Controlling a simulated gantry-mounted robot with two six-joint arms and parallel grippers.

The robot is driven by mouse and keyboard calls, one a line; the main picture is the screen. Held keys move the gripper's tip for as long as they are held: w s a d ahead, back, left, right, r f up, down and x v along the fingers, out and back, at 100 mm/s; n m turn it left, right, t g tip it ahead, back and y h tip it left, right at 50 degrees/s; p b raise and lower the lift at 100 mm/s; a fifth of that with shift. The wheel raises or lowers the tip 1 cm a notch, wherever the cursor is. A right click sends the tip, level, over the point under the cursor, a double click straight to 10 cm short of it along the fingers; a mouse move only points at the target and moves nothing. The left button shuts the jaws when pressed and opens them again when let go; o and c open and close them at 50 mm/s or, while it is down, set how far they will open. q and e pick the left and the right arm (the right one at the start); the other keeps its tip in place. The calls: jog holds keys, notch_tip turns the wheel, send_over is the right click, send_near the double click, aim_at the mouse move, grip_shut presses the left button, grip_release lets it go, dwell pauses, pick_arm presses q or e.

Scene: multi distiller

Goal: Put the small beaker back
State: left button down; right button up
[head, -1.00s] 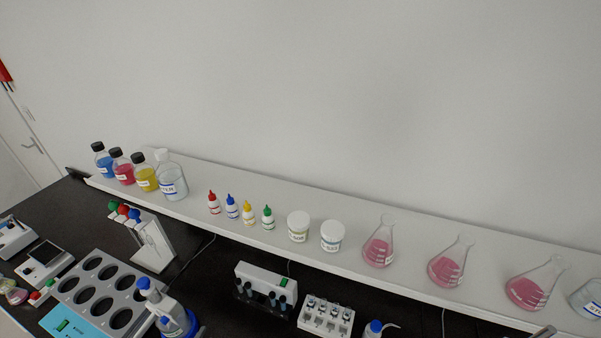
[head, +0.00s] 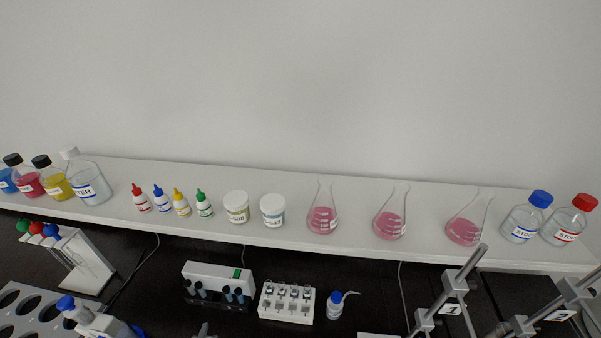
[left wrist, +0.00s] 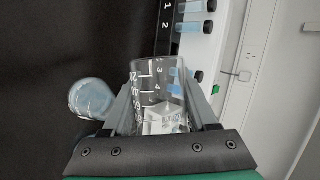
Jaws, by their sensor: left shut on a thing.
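In the left wrist view, my left gripper (left wrist: 157,100) is shut on a small clear glass beaker (left wrist: 154,80) with white graduation marks. Its grey fingers press on both sides of the beaker. A pale block with blurred lettering shows through the glass. I cannot tell whether the beaker holds anything. The beaker is not clearly visible in the head view, and my right gripper is in neither current view.
A round glass vessel (left wrist: 91,97) with pale blue contents is close left of the held beaker. The white shelf (head: 290,235) carries bottles, jars and pink flasks (head: 322,216). Metal clamp stands (head: 447,292) rise at the right. A white vial rack (head: 286,303) stands on the black bench.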

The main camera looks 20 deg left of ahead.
pick_arm(q)
jog(key=shift+d+r, duration=0.15)
jog(key=shift+r, duration=0.25)
jog(key=s+d+r+m+t+h+p, duration=0.1)
jog(key=s+d+r+m+h+p, duration=0.2)
jog(key=d+r, duration=0.5)
jog(key=s+d+r+m+t+h+p, duration=0.1)
jog(key=s+d+r+m+h+p, duration=0.1)
jog(key=d+r, duration=0.6)
notch_tip(320, 180, up, 5)
jog(key=shift+s+d+r+m+h+p, duration=0.15)
jog(key=shift+s+m+h+p, duration=0.3)
jog(key=shift+m+p, duration=0.65)
